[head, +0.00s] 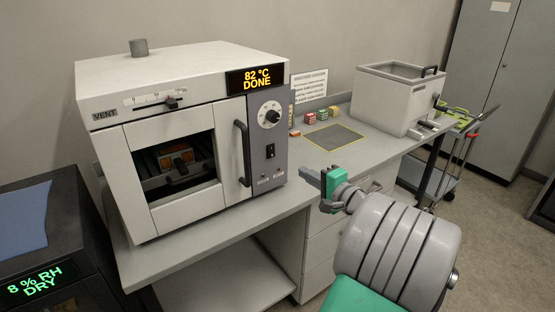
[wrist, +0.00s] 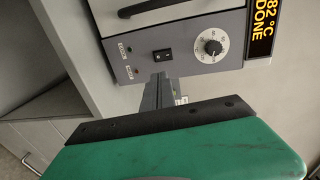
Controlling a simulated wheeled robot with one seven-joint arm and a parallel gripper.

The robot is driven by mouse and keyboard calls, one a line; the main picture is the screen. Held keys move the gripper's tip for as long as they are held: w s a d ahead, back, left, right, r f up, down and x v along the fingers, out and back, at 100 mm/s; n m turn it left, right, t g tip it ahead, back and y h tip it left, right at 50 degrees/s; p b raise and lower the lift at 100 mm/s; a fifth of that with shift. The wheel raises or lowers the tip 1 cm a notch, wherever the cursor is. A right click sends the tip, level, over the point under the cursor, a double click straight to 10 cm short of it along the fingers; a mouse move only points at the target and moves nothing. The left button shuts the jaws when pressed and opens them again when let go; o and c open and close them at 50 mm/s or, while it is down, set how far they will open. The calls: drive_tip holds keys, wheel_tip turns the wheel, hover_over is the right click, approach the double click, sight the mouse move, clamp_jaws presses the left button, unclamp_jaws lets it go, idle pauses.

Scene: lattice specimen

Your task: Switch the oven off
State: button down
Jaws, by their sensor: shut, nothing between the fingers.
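The white oven (head: 175,75) stands on the grey bench at left, its windowed door closed and its display (head: 256,78) reading "82 °C DONE". Its grey control panel has a round dial (head: 269,115), a black rocker switch (head: 270,151) below it, and two small lamps at the bottom. The rocker (wrist: 162,63) and dial (wrist: 212,47) also show in the wrist view; which way the rocker is pressed is too small to tell. My gripper (head: 309,177) is shut and empty, right of the panel and apart from it; its fingers (wrist: 158,92) point toward the rocker.
A vertical black door handle (head: 243,152) stands out left of the panel. Behind my gripper are small coloured blocks (head: 321,115), a dark mat (head: 334,137) and a grey lidded bath (head: 396,97). A dark dry cabinet (head: 45,260) stands at lower left.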

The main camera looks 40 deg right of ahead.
sight(272, 155)
idle(0.3)
drive_tip(key=w, duration=0.4)
drive_tip(key=w+f+p, duration=0.1)
drive_tip(key=w, duration=0.4)
drive_tip(key=w+f+p, duration=0.1)
drive_tip(key=w, duration=0.4)
